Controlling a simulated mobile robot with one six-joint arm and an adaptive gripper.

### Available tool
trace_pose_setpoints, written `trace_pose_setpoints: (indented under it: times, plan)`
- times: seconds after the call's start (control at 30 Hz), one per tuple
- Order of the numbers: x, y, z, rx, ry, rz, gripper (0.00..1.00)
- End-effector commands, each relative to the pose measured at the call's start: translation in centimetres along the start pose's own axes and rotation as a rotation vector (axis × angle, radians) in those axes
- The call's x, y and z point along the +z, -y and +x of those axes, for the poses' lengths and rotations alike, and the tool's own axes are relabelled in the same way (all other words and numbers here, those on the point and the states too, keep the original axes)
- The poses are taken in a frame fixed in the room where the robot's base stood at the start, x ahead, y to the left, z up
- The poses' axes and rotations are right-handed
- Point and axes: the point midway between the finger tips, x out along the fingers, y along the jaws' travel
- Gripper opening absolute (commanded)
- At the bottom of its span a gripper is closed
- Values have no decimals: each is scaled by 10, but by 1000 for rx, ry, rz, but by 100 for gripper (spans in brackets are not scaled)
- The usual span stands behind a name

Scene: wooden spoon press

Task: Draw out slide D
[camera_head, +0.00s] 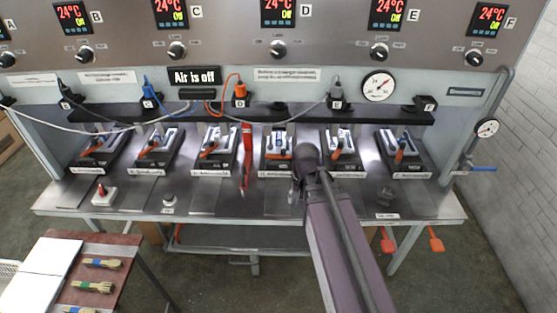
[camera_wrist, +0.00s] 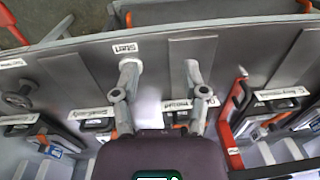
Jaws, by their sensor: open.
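Slide D is at the fourth press station (camera_head: 278,148) from the left in the head view, beneath the panel letter D. It shows pale metal with orange at its front, in a dark base. My gripper (camera_head: 297,190) is just in front of this station, slightly to its right. In the wrist view my gripper (camera_wrist: 162,70) has its two fingers spread apart with nothing between them. Part of a white label and a dark edge of station D (camera_wrist: 180,117) show between and beside the fingers; most of the station is hidden by my wrist.
A red lever (camera_head: 247,150) stands left of station D and shows in the wrist view (camera_wrist: 228,125). Station E (camera_head: 342,150) is to the right, station C (camera_head: 213,148) to the left. Cables hang above.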

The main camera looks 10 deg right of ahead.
Motion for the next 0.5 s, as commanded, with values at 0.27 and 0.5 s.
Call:
trace_pose_setpoints:
  times: [0.27, 0.5]
  plan:
    - [-75, 18, 10, -103, -16, 392, 57]
    - [-136, 31, 16, -200, 2, 751, 57]
